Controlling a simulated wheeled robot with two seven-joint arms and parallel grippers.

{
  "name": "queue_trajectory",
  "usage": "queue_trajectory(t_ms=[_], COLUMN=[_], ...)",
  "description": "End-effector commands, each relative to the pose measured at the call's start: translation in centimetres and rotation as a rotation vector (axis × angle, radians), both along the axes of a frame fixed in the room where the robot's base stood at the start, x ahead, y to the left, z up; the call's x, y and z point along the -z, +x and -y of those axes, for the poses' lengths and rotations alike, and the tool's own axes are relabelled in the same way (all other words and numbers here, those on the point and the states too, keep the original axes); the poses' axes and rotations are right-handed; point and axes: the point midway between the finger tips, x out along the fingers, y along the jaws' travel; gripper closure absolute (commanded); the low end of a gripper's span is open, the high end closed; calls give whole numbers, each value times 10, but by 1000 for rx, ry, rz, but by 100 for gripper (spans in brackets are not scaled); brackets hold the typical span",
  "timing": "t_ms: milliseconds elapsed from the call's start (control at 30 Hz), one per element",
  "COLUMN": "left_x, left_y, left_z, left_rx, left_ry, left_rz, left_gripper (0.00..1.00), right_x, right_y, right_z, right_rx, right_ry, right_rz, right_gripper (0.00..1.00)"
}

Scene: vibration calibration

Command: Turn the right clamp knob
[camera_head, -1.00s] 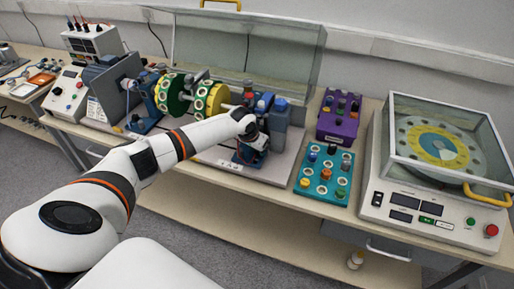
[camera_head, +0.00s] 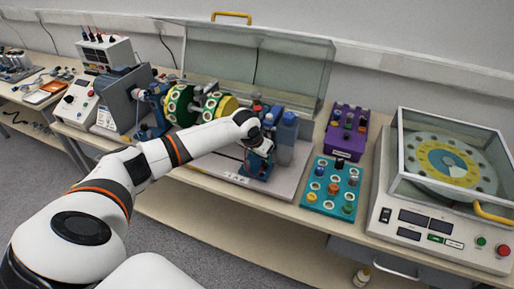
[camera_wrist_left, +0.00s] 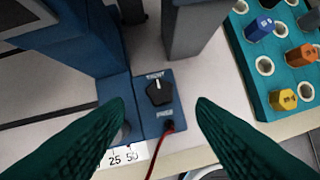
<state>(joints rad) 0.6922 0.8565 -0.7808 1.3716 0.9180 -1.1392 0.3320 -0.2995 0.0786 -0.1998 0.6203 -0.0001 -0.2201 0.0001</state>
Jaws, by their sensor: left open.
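The right clamp knob (camera_wrist_left: 159,92) is a black pointer knob on a blue block (camera_wrist_left: 150,118) with a white label above it. It shows in the left wrist view, between and slightly beyond the fingertips in the picture. My left gripper (camera_wrist_left: 160,106) is open and empty, with a dark green finger on each side of the knob and neither seen touching it. In the head view my left gripper (camera_head: 260,160) is over the right end of the vibration rig, and the arm and gripper hide the knob there. My right gripper is not in view.
A red lead (camera_wrist_left: 166,150) plugs in just below the knob. A teal board (camera_head: 331,187) with coloured parts lies to the right, a purple rack (camera_head: 346,131) behind it. A glass-covered instrument (camera_head: 440,225) stands farther right. Green and yellow discs (camera_head: 180,104) sit left of the gripper.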

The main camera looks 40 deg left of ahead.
Motion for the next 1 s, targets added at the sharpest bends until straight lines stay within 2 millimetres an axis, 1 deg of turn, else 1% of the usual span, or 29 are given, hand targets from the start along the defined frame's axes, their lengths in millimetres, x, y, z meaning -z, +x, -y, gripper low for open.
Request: queue_trajectory(t_ms=[33, 200, 300, 400, 567, 1000], left_x=[-10, -41, -54, -63, -67, -67], left_y=[-5, -18, -23, -27, -29, -28], left_z=[-1, -1, 0, 0, 0, 0], left_rx=[3, 2, 2, 1, 1, 1], left_ry=[2, 3, 1, 2, 1, 0], left_rz=[2, 1, 1, 0, -1, -1], left_gripper=[49, 49, 49, 49, 49, 49], right_x=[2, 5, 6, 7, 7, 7], right_y=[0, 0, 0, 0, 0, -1], right_z=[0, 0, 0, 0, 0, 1], right_rx=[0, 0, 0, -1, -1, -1], right_ry=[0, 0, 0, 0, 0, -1], right_rz=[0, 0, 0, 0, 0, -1], right_gripper=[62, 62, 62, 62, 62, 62])
